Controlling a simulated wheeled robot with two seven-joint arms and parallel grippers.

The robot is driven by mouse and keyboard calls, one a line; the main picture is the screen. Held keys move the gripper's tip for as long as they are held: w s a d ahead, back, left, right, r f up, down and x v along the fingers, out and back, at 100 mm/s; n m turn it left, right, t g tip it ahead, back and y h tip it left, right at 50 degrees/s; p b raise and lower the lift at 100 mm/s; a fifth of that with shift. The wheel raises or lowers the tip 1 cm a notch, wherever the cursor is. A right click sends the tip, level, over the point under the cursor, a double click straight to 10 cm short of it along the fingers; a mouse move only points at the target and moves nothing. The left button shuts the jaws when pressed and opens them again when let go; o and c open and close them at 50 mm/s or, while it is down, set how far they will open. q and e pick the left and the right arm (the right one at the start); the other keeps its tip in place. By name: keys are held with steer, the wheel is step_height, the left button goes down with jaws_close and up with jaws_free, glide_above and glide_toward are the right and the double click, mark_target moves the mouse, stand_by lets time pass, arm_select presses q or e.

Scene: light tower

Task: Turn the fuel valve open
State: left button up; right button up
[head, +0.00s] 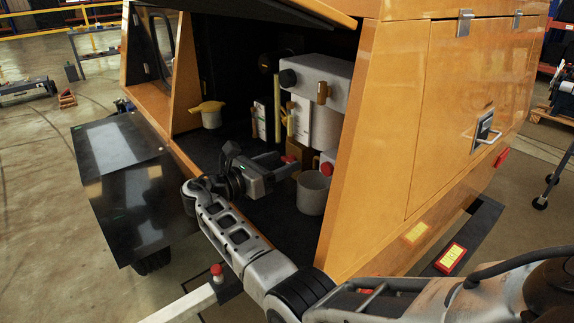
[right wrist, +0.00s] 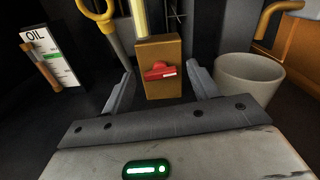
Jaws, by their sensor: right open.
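The fuel valve shows in the right wrist view as a red handle (right wrist: 160,71) on an orange-brown block (right wrist: 158,50), with a yellow pipe rising from its top. In the head view the red handle (head: 288,158) shows small beside my right gripper (head: 284,165), inside the orange machine's open compartment. My right gripper is open. In the right wrist view its two fingers (right wrist: 160,84) stand left and right of the red handle, with a visible gap on each side. How far the fingertips are from the handle in depth is hard to tell. My left gripper is not in view.
A grey cup-like container (right wrist: 248,80) stands just right of the fingers; it also shows in the head view (head: 312,192). An oil gauge card (right wrist: 50,55) and a yellow loop handle (right wrist: 100,15) are on the left. The orange side panel (head: 365,150) bounds the compartment on the right.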

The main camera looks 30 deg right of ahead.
steer(key=shift+d, duration=0.15)
steer(key=shift+c, duration=0.3)
steer(key=c, duration=0.9)
steer(key=shift+m, duration=0.8)
steer(key=shift+c, duration=0.2)
steer(key=o, duration=1)
steer(key=s+a+b, duration=0.1)
steer(key=a+b, duration=0.1)
steer(key=a, duration=1.4)
steer(key=shift+s, duration=0.15)
